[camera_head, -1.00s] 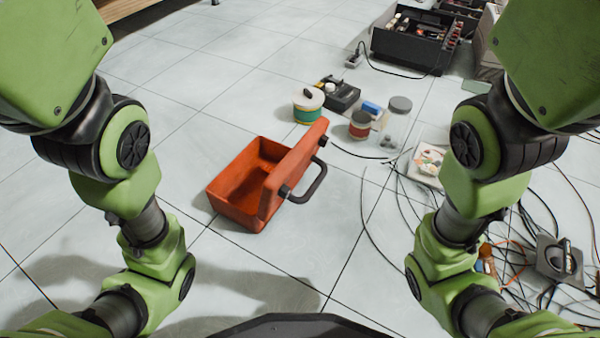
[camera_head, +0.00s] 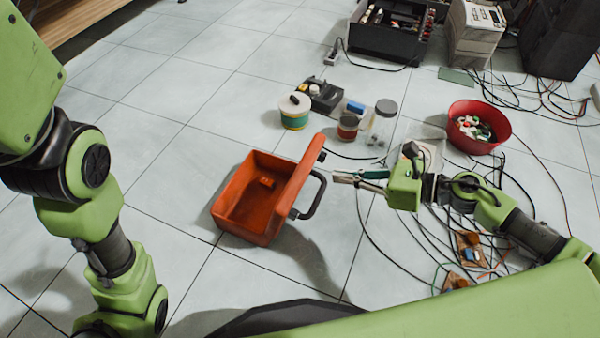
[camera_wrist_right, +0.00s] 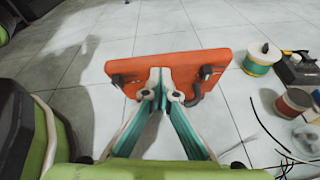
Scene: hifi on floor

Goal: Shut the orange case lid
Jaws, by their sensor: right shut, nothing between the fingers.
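The orange case (camera_head: 246,211) stands on the tiled floor left of centre in the head view. Its lid (camera_head: 295,180) is open, standing up along the right side, with a dark handle (camera_head: 314,196) sticking out to the right. The inside of the case looks nearly empty. My right gripper (camera_head: 338,180) is shut and empty, just right of the lid and handle, pointing left at them. In the right wrist view, the lid's outer face (camera_wrist_right: 210,75) is straight ahead behind the shut fingertips (camera_wrist_right: 160,92). I cannot tell whether they touch it. My left gripper is out of view.
Behind the case stand a round tin (camera_head: 295,112), a red-banded tin (camera_head: 347,127) and a clear jar (camera_head: 382,125). A red bowl (camera_head: 478,128) and loose cables lie on the right. Floor left of the case is clear.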

